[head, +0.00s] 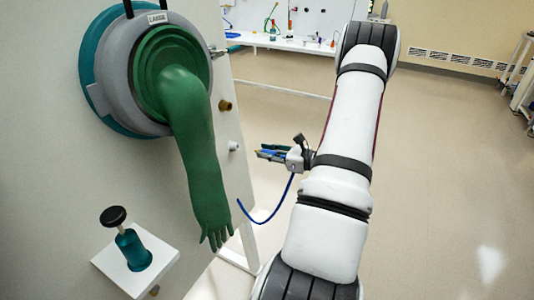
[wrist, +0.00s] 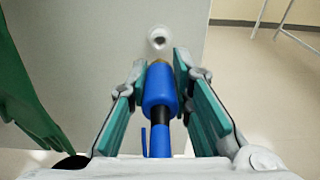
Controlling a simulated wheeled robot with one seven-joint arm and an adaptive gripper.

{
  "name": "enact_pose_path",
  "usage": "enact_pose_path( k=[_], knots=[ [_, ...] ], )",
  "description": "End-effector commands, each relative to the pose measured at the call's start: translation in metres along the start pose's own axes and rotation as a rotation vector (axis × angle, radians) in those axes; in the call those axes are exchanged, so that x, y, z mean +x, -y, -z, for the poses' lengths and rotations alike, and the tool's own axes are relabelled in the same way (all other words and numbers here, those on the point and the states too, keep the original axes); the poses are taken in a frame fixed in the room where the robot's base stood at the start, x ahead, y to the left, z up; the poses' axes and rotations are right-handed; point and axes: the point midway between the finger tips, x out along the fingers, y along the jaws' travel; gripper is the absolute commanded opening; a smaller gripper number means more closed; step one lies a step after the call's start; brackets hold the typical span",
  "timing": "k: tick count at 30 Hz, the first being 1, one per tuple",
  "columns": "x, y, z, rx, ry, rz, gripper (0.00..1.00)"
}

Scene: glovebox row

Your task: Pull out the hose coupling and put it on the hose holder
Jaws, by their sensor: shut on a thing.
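The hose coupling (wrist: 160,88) is a blue cylinder with a brass-coloured tip and a dark band. It lies between the fingers of my gripper (wrist: 160,63), which is shut on it. In the head view my gripper (head: 268,153) is right of the panel's side, apart from it. A blue hose (head: 262,222) hangs in a loop below. A short white stub (head: 234,146), likely the hose holder, sticks out of the panel. In the wrist view the stub (wrist: 158,37) shows a dark centre, just beyond the coupling's tip; whether they touch is unclear.
A brass fitting (head: 225,105) projects from the panel above the white stub. A green glove (head: 198,150) hangs from a round port on the left. A shelf (head: 137,262) holds a black-knobbed teal device. The floor at right is clear.

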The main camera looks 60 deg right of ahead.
Motion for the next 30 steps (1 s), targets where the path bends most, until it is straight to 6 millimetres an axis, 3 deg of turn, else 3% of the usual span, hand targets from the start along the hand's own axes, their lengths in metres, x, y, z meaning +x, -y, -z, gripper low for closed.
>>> enact_pose_path(
  k=[8, 21, 30],
  knots=[
    [0.013, 0.0, 0.0, -0.001, 0.0, -0.001, 0.0],
    [0.05, 0.0, -0.001, -0.001, 0.0, 0.0, 0.0],
    [0.059, 0.0, -0.002, 0.0, 0.001, 0.0, 0.0]
  ],
)
